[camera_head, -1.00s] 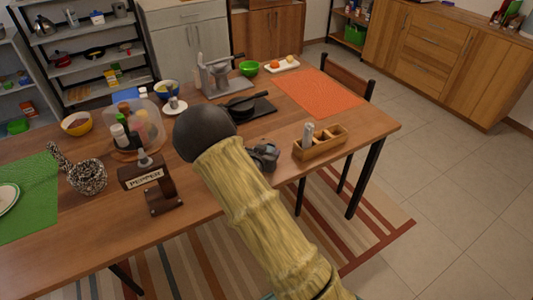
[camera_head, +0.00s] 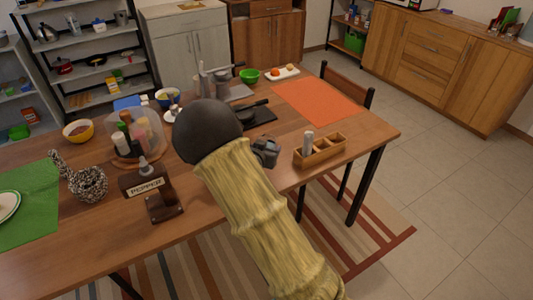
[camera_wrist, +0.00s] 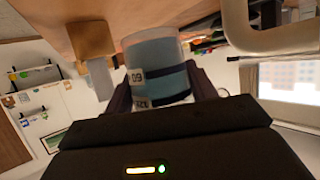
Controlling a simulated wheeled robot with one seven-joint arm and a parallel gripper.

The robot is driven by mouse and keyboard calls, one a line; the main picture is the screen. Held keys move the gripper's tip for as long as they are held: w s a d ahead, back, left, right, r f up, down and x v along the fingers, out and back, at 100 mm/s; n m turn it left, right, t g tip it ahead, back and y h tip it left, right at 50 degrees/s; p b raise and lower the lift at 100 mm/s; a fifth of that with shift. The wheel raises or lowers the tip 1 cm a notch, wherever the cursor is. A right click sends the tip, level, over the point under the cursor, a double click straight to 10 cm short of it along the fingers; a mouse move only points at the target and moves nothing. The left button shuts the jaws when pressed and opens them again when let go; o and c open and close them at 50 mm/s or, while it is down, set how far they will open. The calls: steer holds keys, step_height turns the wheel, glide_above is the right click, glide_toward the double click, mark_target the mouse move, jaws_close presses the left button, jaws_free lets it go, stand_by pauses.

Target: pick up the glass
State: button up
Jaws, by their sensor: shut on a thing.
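The glass (camera_wrist: 155,62) is a bluish, see-through cylinder with dark bands and small white labels. In the wrist view it sits between the two dark fingers of my gripper (camera_wrist: 160,90), which are shut on it. The wrist view is tilted, with the table top along its upper edge. I cannot tell whether the glass touches the table. In the head view my thick, bark-like arm and its dark round joint cover the middle of the table and hide the glass. A grey part (camera_head: 266,152) shows beside the arm, probably of my gripper.
A PEPPER dispenser (camera_head: 150,190) stands left of my arm, by a clear dome (camera_head: 150,122) over bottles. A wooden caddy (camera_head: 333,150) stands to the right. A black pan (camera_head: 258,112) lies behind. The orange mat (camera_head: 318,101) is bare.

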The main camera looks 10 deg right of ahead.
mark_target(267, 137)
steer(key=shift+r+p, duration=0.3)
steer(key=shift+r, duration=2.05)
